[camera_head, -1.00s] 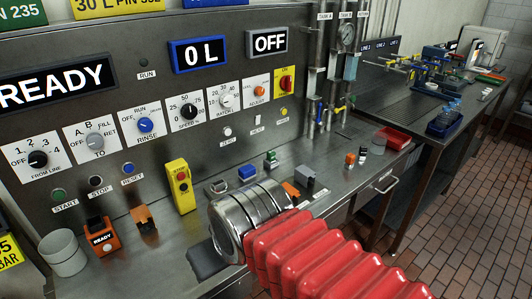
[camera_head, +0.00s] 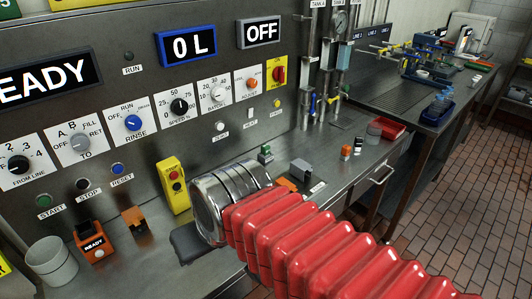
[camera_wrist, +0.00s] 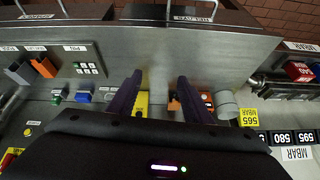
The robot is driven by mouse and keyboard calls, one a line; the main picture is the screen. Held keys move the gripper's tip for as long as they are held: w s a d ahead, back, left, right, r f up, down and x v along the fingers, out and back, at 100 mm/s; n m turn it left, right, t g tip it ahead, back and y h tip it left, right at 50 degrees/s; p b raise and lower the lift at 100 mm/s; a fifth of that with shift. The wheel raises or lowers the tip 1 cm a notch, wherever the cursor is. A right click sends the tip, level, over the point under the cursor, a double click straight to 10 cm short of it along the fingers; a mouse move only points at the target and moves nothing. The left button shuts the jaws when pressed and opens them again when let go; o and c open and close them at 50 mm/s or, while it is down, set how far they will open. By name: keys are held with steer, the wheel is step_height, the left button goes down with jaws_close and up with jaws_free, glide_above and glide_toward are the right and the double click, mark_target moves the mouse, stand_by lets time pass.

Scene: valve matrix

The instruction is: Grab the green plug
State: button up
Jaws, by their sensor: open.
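A green plug (camera_head: 265,153), a small block-like piece, sits on the steel bench at the foot of the control panel, just right of the metal end of my arm. In the wrist view a green piece (camera_wrist: 57,97) shows at the left, next to a blue block (camera_wrist: 83,95); it looks like the same plug. My gripper (camera_wrist: 158,76) has its two dark fingers spread apart with nothing between them. The fingers are over the bench, well to the right of the green piece in that view. In the head view my arm hides most of the gripper.
A yellow button box (camera_head: 174,185), orange READY device (camera_head: 95,240) and grey cup (camera_head: 50,262) stand left of my arm. A red tray (camera_head: 387,128) lies farther right. The panel rises close behind.

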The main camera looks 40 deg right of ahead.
steer(key=w+d+f+m+t+y, duration=0.2)
steer(key=w+d+m+y, duration=0.3)
steer(key=w+d+m, duration=1.15)
steer(key=w+d+f+m+t+h, duration=0.1)
steer(key=d+f+m+t, duration=0.1)
steer(key=d+m, duration=0.4)
steer(key=w+d+f+m+t+h, duration=0.1)
steer(key=d+m, duration=0.5)
steer(key=d, duration=0.6)
steer(key=w+d+f+m+t+h, duration=0.1)
steer(key=d+f+m+t+h, duration=0.2)
steer(key=d+m, duration=0.3)
steer(key=shift+d+m, duration=0.25)
steer(key=shift+d, duration=1.5)
glide_toward(267, 147)
steer(key=x, duration=0.3)
steer(key=shift+w+f, duration=0.25)
steer(key=shift+w, duration=0.2)
